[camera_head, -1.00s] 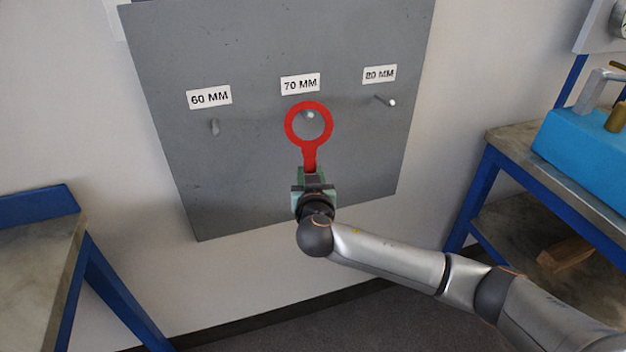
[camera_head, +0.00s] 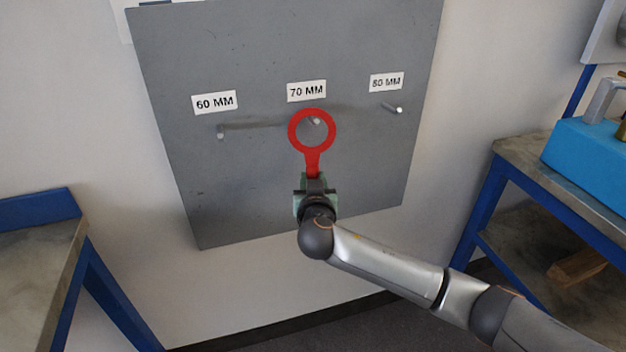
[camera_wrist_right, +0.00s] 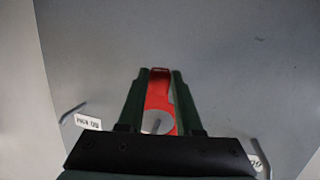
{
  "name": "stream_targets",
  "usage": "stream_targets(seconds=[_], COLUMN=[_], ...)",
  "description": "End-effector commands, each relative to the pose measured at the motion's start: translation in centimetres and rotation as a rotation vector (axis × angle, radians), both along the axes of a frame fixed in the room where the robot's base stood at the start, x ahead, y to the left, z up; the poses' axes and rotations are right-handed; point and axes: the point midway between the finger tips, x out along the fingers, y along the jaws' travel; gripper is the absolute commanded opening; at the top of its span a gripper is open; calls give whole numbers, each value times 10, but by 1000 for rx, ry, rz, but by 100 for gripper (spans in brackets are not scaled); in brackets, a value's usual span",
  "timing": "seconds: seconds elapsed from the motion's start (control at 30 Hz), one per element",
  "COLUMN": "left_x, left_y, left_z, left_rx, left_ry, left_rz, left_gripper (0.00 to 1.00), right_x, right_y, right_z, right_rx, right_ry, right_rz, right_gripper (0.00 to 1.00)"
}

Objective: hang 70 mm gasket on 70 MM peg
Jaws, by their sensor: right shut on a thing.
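The red 70 mm gasket (camera_head: 312,158) is a flat ring with a tab below it. My right gripper (camera_head: 313,181) is shut on the tab and holds the ring upright in front of the grey board. The tip of the 70 MM peg (camera_head: 316,121) shows through the ring's opening, in its upper part. I cannot tell whether the ring is around the peg or still in front of it. In the right wrist view the red gasket (camera_wrist_right: 158,88) lies between the fingers, and a peg (camera_wrist_right: 156,125) shows within its opening. My left gripper is not in view.
The board (camera_head: 260,205) also carries the 60 MM peg (camera_head: 221,134) to the left and the 80 MM peg (camera_head: 398,109) to the right. A workbench (camera_head: 30,265) stands at left.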

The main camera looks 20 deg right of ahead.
Motion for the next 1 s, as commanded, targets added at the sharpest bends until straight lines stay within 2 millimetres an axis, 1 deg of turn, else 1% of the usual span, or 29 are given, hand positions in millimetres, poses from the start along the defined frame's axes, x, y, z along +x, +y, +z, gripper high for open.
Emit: stream_targets(seconds=[0.13,0.17,0.4,0.47,0.77,0.87,1.0], left_x=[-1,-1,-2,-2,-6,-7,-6], left_y=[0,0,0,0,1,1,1], left_z=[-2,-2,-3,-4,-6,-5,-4], left_rx=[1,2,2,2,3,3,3], left_ry=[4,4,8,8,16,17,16], left_rz=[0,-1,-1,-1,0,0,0], left_gripper=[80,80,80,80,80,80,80], right_x=[0,0,0,0,-2,-9,-28], right_y=[0,0,0,0,1,3,7], right_z=[0,0,0,0,0,0,5], right_rx=[0,0,0,0,0,2,4], right_ry=[-1,-1,-1,0,1,2,1], right_rz=[0,0,0,0,1,2,1], right_gripper=[0,36,63,69,69,69,69])
